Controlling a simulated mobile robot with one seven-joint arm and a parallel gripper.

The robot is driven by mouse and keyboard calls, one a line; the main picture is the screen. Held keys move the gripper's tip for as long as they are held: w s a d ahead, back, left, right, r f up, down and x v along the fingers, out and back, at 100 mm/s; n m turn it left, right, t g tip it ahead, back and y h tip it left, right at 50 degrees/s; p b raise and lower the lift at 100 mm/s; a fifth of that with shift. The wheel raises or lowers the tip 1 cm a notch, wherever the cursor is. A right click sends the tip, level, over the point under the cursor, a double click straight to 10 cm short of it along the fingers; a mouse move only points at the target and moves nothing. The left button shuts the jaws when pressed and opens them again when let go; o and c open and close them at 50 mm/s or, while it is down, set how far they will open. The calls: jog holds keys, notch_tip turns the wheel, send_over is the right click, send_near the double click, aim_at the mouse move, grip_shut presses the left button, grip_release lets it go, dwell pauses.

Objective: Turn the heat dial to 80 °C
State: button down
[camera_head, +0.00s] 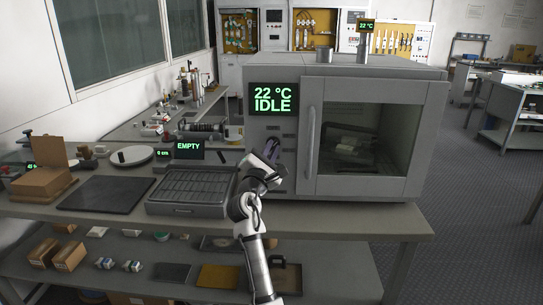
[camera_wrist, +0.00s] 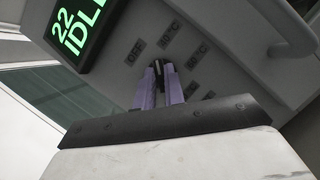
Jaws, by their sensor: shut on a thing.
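The grey oven (camera_head: 440,130) stands at the back of the bench, with a display (camera_head: 273,98) reading "22 °C IDLE" above its control panel. The dial's pointer cannot be made out. In the head view my gripper (camera_head: 270,153) is at the oven's lower left panel and hides the dial.
The oven's glass door (camera_head: 365,135) is shut, and its vertical handle (camera_head: 311,142) stands out just right of my gripper. A grey tray (camera_head: 190,208) lies left of my arm, with an "EMPTY" display (camera_head: 189,150) behind it. A dark mat (camera_head: 105,195) lies further left.

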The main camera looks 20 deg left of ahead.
jog(key=m+g, duration=0.1)
jog(key=m, duration=0.3)
jog(key=m+g+h+p, duration=0.1)
jog(key=m, duration=0.3)
jog(key=m+g+h+p, duration=0.1)
jog(key=m+g, duration=0.1)
jog(key=m, duration=0.2)
jog(key=shift+a+r, duration=0.15)
jog(key=shift+r, duration=0.15)
jog(key=m+g+p, duration=0.1)
jog(key=m, duration=0.2)
jog(key=shift+r+p, duration=0.1)
jog(key=shift+p, duration=0.25)
jog(key=m+g+y+p, duration=0.1)
jog(key=m, duration=0.1)
jog(key=m+g+y, duration=0.1)
jog(key=m, duration=0.1)
jog(key=shift+m+p, duration=0.4)
jog(key=m+y, duration=0.1)
jog(key=m+g+y, duration=0.1)
jog(key=m, duration=0.1)
jog(key=m+y, duration=0.1)
jog(key=shift+d+g+p, duration=0.25)
jog(key=shift+g+p, duration=0.05)
jog(key=shift+p, duration=0.1)
jog(key=shift+m+y, duration=0.3)
jog(key=shift+m, duration=0.1)
jog(key=c, duration=1.5)
grip_release()
